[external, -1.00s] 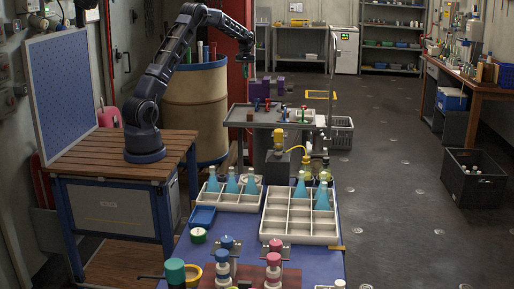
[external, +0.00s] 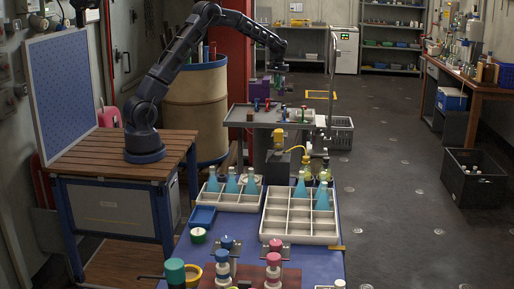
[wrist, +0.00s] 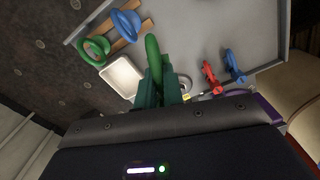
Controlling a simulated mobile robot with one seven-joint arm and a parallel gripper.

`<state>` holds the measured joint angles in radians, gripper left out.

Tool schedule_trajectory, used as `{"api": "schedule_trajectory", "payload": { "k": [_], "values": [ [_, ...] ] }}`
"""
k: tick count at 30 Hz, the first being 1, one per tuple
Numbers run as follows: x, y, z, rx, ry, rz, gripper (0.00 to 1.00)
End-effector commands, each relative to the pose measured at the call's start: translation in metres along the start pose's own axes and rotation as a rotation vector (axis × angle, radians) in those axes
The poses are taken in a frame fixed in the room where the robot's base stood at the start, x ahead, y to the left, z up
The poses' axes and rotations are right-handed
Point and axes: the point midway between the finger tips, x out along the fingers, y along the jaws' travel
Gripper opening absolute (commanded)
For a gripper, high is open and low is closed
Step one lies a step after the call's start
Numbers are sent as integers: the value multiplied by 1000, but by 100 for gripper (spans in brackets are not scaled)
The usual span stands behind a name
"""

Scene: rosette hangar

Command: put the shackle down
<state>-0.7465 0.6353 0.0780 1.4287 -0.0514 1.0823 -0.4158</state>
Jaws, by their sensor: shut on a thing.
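My gripper (wrist: 158,90) is shut on a green shackle (wrist: 153,55), which sticks out beyond the fingertips over a grey tray-topped cart (wrist: 190,32). In the external view my gripper (external: 281,67) hangs above the cart (external: 240,117), apart from its top as far as I can tell. On the cart, a red shackle (wrist: 211,77) and a blue shackle (wrist: 234,66) stand right of my gripper in the wrist view. The lower end of the held shackle is hidden by the fingers.
A white dish (wrist: 122,77), a green ring-like piece (wrist: 95,50) and a blue one (wrist: 125,22) lie at the left in the wrist view. Small metal pieces lie near the red shackle. The upper middle of the cart top is bare.

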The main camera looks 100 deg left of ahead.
Motion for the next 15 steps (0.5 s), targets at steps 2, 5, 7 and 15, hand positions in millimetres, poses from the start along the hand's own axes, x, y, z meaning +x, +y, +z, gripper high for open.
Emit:
{"api": "schedule_trajectory", "payload": {
  "k": [2,5,7,15],
  "values": [
    [3,34,20,49,-1,0,0],
    [6,70,44,103,1,0,0],
    [9,94,63,141,0,0,0],
    [19,182,143,292,0,0,0]
  ]
}}
